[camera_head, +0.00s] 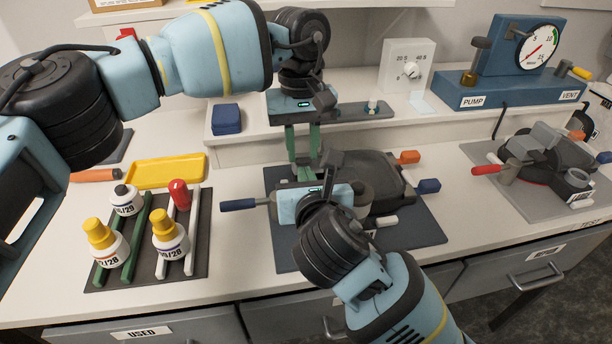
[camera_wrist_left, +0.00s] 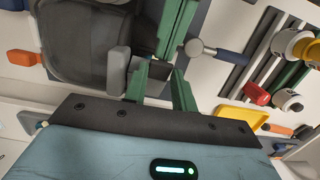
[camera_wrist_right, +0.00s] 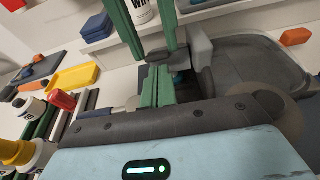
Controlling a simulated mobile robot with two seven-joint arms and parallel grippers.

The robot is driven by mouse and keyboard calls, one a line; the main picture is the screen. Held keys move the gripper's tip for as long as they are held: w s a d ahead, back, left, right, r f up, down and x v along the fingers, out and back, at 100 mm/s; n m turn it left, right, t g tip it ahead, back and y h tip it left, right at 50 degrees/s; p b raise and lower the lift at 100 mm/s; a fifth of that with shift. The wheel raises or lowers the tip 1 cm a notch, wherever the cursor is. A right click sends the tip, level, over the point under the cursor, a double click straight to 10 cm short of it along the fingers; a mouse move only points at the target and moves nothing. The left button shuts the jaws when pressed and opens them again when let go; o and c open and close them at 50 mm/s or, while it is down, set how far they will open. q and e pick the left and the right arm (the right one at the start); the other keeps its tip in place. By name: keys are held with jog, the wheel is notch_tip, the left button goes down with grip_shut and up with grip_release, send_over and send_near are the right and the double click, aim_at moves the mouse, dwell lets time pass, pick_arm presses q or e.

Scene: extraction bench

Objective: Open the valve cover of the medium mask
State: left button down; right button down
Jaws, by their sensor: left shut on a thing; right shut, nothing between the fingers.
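A dark grey mask (camera_head: 375,180) lies on the dark mat at the middle of the bench, with blue and orange tabs at its sides. It also shows in the left wrist view (camera_wrist_left: 85,45) and the right wrist view (camera_wrist_right: 250,65). My left gripper (camera_head: 303,160) points down at its left end, its green fingers shut on a small dark part, apparently the valve cover (camera_wrist_right: 160,57). A grey block (camera_wrist_right: 200,48) stands beside that part. My right gripper (camera_wrist_right: 158,102) is shut and empty, close below the left fingertips. Its fingertips are mostly hidden in the head view.
A rack (camera_head: 203,235) with several capped bottles and a yellow tray (camera_head: 166,169) are at left. Another mask (camera_head: 540,160) lies on a grey mat at right. A blue pump with a gauge (camera_head: 520,75) stands on the back shelf. Both arms crowd the middle.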

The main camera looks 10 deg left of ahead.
jog(key=shift+w+r, duration=0.1)
jog(key=shift+r, duration=0.05)
jog(key=shift+w+r, duration=0.4)
jog(key=shift+r, duration=0.4)
pick_arm(q)
jog(key=c, duration=1.5)
grip_release()
jog(key=shift+f, duration=0.1)
jog(key=o, duration=0.4)
pick_arm(e)
jog(key=shift+f, duration=0.15)
jog(key=shift+f, duration=0.1)
